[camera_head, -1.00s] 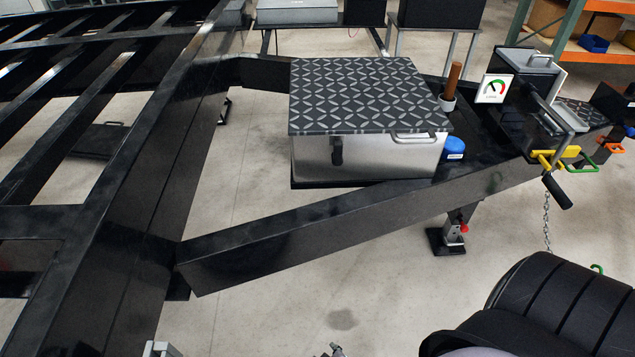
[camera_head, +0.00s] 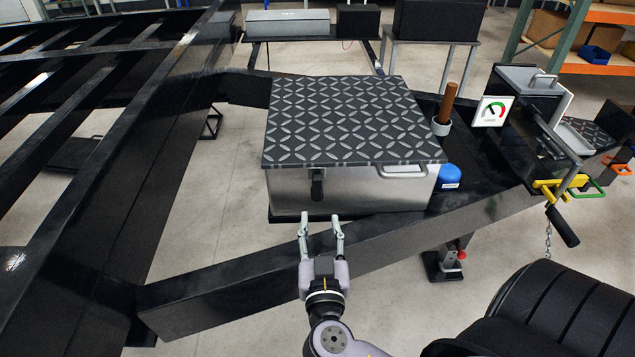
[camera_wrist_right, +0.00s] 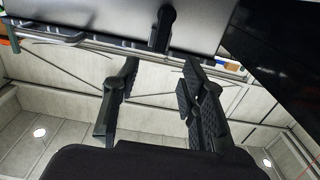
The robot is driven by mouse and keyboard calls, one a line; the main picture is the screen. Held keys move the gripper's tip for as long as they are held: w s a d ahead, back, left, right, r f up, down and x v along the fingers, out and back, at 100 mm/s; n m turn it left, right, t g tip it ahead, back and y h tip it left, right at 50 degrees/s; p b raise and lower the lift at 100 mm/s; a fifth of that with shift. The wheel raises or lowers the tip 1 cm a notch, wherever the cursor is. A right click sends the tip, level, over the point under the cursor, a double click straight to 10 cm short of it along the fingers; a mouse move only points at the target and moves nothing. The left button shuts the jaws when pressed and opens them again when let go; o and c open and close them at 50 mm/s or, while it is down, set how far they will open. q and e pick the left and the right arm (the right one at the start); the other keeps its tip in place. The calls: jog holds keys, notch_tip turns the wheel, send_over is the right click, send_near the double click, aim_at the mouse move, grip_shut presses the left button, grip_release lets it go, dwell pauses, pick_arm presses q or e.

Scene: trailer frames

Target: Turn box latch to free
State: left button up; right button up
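The box (camera_head: 345,190) is silver with a black diamond-plate lid (camera_head: 350,120), and it sits shut on the black trailer frame. A small black latch (camera_head: 317,186) is on its front face, left of the middle, hanging downward. The latch also shows in the right wrist view (camera_wrist_right: 163,28), at the top centre. My right gripper (camera_head: 321,220) is open and empty, just in front of and below the latch, with its fingers apart. In the right wrist view its two fingers (camera_wrist_right: 158,75) point toward the box front without touching the latch. My left gripper is not in view.
A silver handle (camera_head: 402,171) is on the box front at the right. A blue cap (camera_head: 449,177), a wooden-handled tool (camera_head: 446,103) and a gauge sign (camera_head: 493,112) stand to the right. The black frame beam (camera_head: 240,265) runs below the box.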

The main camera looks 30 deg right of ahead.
aim_at(317, 186)
jog(key=p+x, duration=0.2)
jog(key=x, duration=0.9)
jog(key=shift+w+p, duration=0.25)
jog(key=shift+p, duration=0.1)
jog(key=shift+c, duration=0.3)
grip_shut()
